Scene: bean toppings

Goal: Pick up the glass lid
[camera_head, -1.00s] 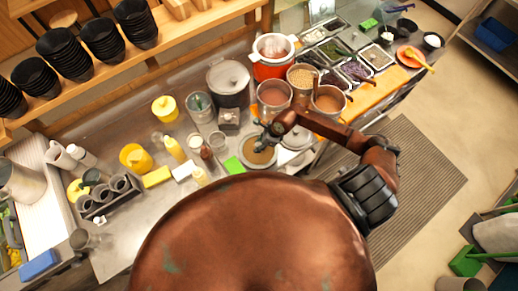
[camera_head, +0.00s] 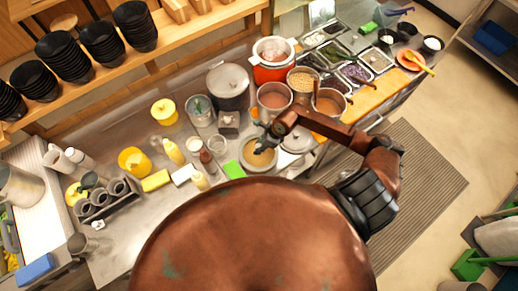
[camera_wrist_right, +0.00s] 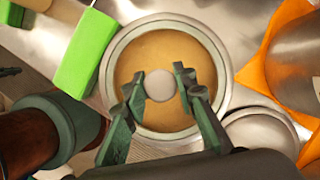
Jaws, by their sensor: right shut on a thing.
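The glass lid (camera_wrist_right: 160,48) is a round clear disc with a pale rim and a pale round knob (camera_wrist_right: 160,86). Brown contents show through it. In the head view the lid (camera_head: 262,160) is on the counter's front part, partly covered by my right gripper (camera_head: 262,142). In the right wrist view my right gripper (camera_wrist_right: 160,88) has its two fingers on either side of the knob, shut on it. I cannot tell whether the lid is raised off what lies beneath. My left gripper is not in view.
A green block (camera_wrist_right: 86,52) and a metal lid (camera_wrist_right: 262,138) lie close beside the glass lid. Yellow bottles (camera_head: 174,152) and a cup rack (camera_head: 110,196) stand left.

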